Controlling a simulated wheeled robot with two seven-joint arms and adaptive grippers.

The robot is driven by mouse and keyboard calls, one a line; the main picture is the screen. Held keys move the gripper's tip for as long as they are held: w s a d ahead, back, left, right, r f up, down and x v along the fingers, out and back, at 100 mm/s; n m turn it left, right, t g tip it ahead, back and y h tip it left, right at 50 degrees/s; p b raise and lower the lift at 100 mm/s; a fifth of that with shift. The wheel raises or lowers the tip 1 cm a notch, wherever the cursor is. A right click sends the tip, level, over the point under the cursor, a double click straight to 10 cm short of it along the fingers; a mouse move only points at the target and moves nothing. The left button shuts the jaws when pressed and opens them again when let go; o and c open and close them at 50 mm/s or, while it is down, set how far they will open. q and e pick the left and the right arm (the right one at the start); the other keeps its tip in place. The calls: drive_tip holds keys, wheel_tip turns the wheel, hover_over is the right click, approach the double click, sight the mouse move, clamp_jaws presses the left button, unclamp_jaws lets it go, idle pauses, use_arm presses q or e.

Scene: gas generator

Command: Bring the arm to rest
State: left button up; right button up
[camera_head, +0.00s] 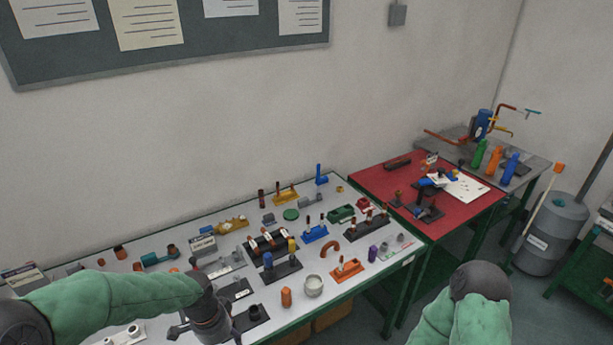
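My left arm (120,302) comes in from the left in its green sleeve and reaches over the front of the white-topped table. My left gripper (205,325) is dark grey and points down at the bottom edge of the view, over the table's near side. Its fingertips are not clearly seen, so I cannot tell whether it is open or shut. My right arm (460,305) shows at the bottom right as a bent green sleeve with a dark joint. The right gripper is out of view.
A grey barrel (551,235) stands at the far right, with open floor in front.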

use_arm(q)
drive_tip(key=s+d+f+n+h+b, duration=0.1)
drive_tip(key=s+d+f+n, duration=0.2)
drive_tip(key=f, duration=0.5)
drive_tip(key=s+d+f+n+h+b, duration=0.1)
drive_tip(key=s+d+f+n, duration=0.3)
drive_tip(key=f, duration=0.5)
drive_tip(key=s+d+f+n+b, duration=0.1)
drive_tip(key=s+d+f+n, duration=0.2)
drive_tip(key=f, duration=0.6)
drive_tip(key=shift+s+d+n+t+h, duration=0.35)
drive_tip(key=shift+s+n, duration=0.35)
drive_tip(key=shift+n, duration=0.5)
